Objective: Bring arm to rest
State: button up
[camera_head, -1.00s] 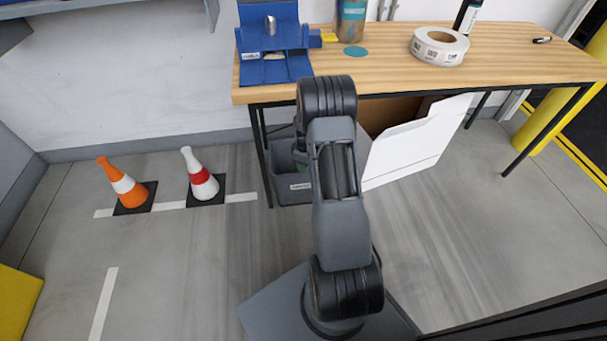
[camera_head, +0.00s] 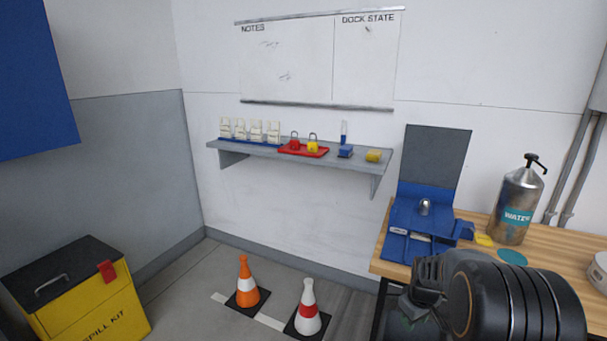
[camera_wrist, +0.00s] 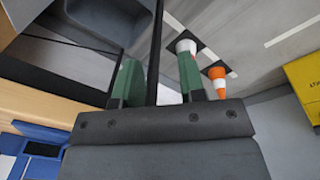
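My arm shows at the lower right of the head view as large black joints (camera_head: 515,300), in front of the wooden workbench (camera_head: 570,245). Below the blue stand, a dark part of the arm with a little green shows; its fingers cannot be made out there. In the wrist view my gripper (camera_wrist: 158,80) has its two green fingers apart, with nothing held between them. A thin black table leg (camera_wrist: 156,40) shows in the gap between the fingers; whether it is near or touching I cannot tell.
Two cones, orange (camera_head: 246,282) and white-red (camera_head: 308,312), stand on the floor. A yellow spill kit bin (camera_head: 90,310) is at lower left. The bench holds a blue stand (camera_head: 405,215) and a water bottle (camera_head: 515,205). A wall shelf (camera_head: 225,150) carries small items.

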jog(key=s+a+r+m+p, duration=0.1)
jog(key=s+a+r+p, duration=0.3)
jog(key=r, duration=0.7)
jog(key=s+a+r+m+t+p, duration=0.1)
jog(key=s+a+r+p, duration=0.4)
jog(key=r, duration=0.6)
jog(key=s+a+r+m+t+p, duration=0.1)
jog(key=s+a+r+p, duration=0.3)
jog(key=s+r+p, duration=0.4)
notch_tip(320, 180, up, 4)
jog(key=shift+a+f+m+p, duration=0.25)
jog(key=shift+m+p, duration=0.25)
jog(key=shift+m, duration=0.3)
jog(key=shift+s, duration=0.1)
